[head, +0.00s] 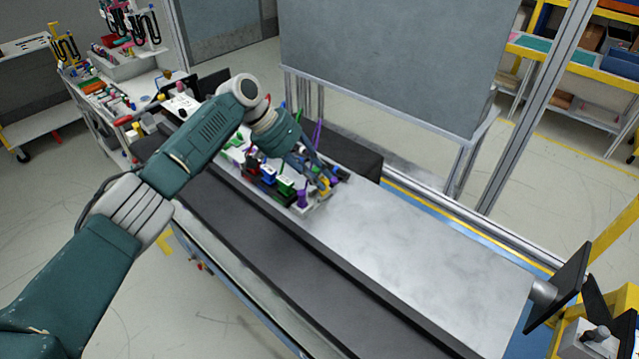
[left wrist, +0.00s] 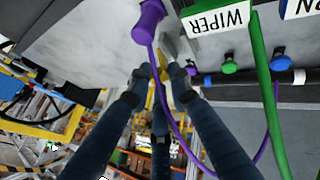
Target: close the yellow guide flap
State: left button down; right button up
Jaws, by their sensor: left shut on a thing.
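The yellow guide flap (head: 325,186) shows as a small yellow piece at the right end of the dashboard module (head: 283,186) on the bench, in the head view. My left gripper (head: 322,178) reaches down over that end of the module. In the left wrist view, the fingers of my left gripper (left wrist: 160,75) are shut around a narrow yellow piece (left wrist: 155,92), which looks like the flap. The fingers hide most of it, so I cannot tell its exact angle. My right gripper is in no view.
Purple (left wrist: 149,22) and green (left wrist: 261,100) cables hang close beside the fingers. A white WIPER label (left wrist: 216,18) is just right of them. The grey bench top (head: 410,255) right of the module is clear. A black screen (head: 560,288) stands at its right end.

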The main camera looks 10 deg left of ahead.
pick_arm(q)
jog(key=shift+w+r, duration=0.3)
jog(key=shift+r, duration=0.05)
jog(key=shift+r+h, duration=0.1)
jog(key=shift+h, duration=0.2)
jog(key=c, duration=1.7)
grip_release()
jog(key=shift+o, duration=0.3)
jog(key=shift+d, duration=0.1)
jog(key=shift+f, duration=0.25)
jog(key=shift+a+r, duration=0.3)
jog(key=v, duration=1.1)
jog(key=shift+r, duration=0.25)
jog(key=shift+d, duration=0.1)
jog(key=shift+c, duration=0.6)
